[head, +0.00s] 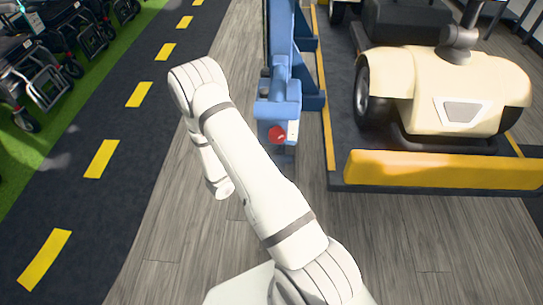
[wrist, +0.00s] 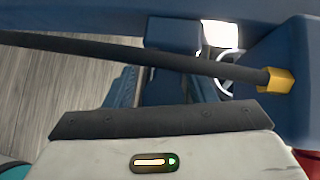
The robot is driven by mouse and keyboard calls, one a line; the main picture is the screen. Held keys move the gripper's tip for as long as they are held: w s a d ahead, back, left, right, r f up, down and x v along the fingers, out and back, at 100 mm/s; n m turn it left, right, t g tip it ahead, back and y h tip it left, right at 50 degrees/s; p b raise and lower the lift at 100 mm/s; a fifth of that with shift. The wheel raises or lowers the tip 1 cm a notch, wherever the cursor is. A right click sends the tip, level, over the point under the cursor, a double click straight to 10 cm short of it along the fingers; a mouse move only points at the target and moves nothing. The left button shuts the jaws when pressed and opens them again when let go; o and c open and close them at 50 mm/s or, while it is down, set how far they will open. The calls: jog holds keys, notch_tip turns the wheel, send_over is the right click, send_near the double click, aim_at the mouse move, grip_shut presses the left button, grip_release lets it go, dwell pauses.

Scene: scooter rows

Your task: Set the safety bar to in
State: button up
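A dark round bar (wrist: 130,58) crosses the wrist view and ends in a yellow block (wrist: 281,80) on a blue frame (wrist: 298,45). It looks like the safety bar, but I cannot tell for sure which position it is in. The blue upright (head: 284,70) with a red knob (head: 277,134) stands in the middle of the head view. My gripper (wrist: 155,121) shows in the wrist view as a pale housing with a dark front edge, just below the bar in the picture. Separate fingers do not show. In the head view my arm hides it.
A cream scooter (head: 440,80) stands on a dark platform right of the upright, behind a thick yellow barrier (head: 445,170). Wheelchairs (head: 45,50) line a green strip at the left. The wooden floor (head: 160,215) and dark lane (head: 70,195) look clear.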

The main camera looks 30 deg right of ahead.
jog(key=shift+a+r, duration=0.2)
jog(key=shift+a, duration=0.3)
jog(key=f+p+v, duration=0.1)
jog(key=v, duration=0.5)
jog(key=shift+s+a+r, duration=0.2)
jog(key=shift+a+r, duration=0.2)
